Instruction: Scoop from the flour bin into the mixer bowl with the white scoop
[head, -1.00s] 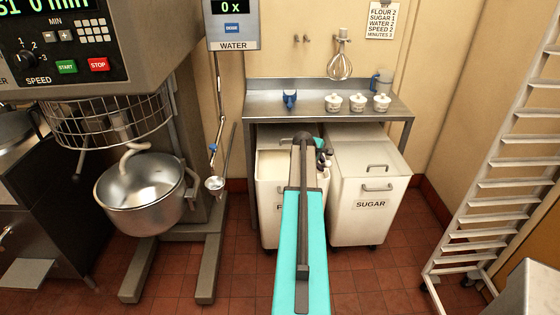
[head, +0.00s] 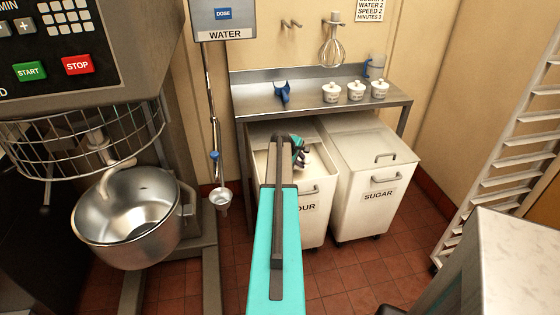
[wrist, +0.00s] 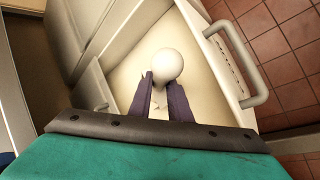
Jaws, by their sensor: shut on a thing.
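The flour bin (head: 312,228) stands open under the steel table, with pale flour inside. My gripper (head: 300,157) is over its opening, partly hidden behind my arm in the head view. In the wrist view my gripper (wrist: 160,92) has its two dark fingers closed on the white scoop (wrist: 167,64), of which a rounded white part shows between and past the fingertips. The rest of the scoop is hidden, and I cannot tell whether it holds flour. The steel mixer bowl (head: 115,243) is at the left under the raised wire guard, with a hook inside it.
The closed sugar bin (head: 372,215) stands right beside the flour bin. The steel table (head: 315,99) above holds several white lidded pots and a blue item. A water spout with a small cup (head: 221,198) hangs between bowl and bins. A rack (head: 500,150) stands right.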

